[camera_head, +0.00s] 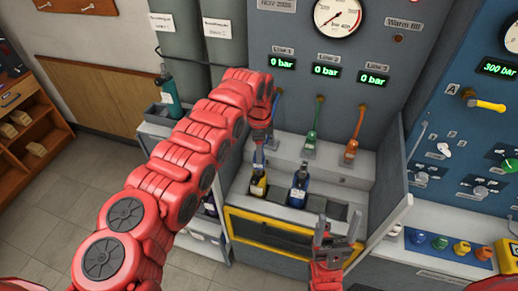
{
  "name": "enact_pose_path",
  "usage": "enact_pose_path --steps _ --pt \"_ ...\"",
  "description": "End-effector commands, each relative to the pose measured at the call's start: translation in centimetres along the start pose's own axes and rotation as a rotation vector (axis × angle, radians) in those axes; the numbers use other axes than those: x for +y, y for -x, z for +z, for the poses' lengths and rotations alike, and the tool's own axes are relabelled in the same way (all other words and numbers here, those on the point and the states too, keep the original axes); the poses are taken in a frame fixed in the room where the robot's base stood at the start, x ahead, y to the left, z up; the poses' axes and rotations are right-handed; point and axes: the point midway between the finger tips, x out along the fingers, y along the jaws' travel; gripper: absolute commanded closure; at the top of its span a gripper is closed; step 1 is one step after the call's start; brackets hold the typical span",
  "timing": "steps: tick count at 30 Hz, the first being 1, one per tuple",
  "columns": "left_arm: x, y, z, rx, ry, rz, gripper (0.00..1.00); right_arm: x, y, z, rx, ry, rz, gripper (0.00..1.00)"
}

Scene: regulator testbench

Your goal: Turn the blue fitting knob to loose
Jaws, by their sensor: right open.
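A thin blue hose (277,104) hangs below the Line 1 display, and its lower end is hidden by my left arm and gripper. I cannot make out the blue fitting knob itself there. My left gripper (260,143) is at the hose's lower end, pointing down above the yellow-and-black bottle. Its fingers are too small and covered to tell open from shut. My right gripper (337,228) is open and empty, fingers up, in front of the bench's yellow-edged front, well apart from the hoses.
A green hose (313,120) and an orange hose (356,125) hang to the right. A yellow-labelled bottle (258,184) and a blue bottle (298,188) stand in the bench. Coloured caps (440,242) sit on the right shelf. All three line displays (326,70) read 0 bar.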

Motion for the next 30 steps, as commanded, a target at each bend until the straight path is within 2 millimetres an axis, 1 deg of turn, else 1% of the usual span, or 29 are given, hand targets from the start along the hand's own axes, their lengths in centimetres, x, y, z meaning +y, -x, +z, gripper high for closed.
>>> enact_pose_path --steps 10,14,17,23,24,27,28,30 --pt "0.0 0.1 0.0 0.0 0.0 -0.001 0.3 0.0 0.1 0.0 0.0 0.0 0.0 0.3" --pt "-0.1 1.1 0.0 0.001 0.001 -0.004 0.3 0.0 0.8 0.1 0.0 0.0 0.0 0.3" --pt "-0.1 2.8 0.0 0.001 -0.001 -0.006 0.3 -0.1 1.7 0.3 0.0 0.0 0.0 0.3" --pt "-0.1 8.3 -0.2 0.0 -0.002 -0.007 0.3 -0.2 3.7 0.6 0.0 0.0 0.0 0.3" --pt "-0.1 9.5 -0.2 0.0 -0.001 -0.007 0.3 -0.2 3.8 0.7 0.0 0.0 0.0 0.3" --pt "0.0 12.0 -0.3 0.003 -0.002 -0.005 0.3 -0.2 4.1 0.7 0.0 0.0 0.0 0.3" --pt "0.0 12.7 -0.3 0.002 -0.002 -0.004 0.3 -0.2 3.6 0.6 0.0 0.0 0.0 0.3" --pt "0.0 13.8 -0.3 0.001 -0.003 -0.002 0.3 -0.2 3.2 0.5 0.0 0.0 0.0 0.3"
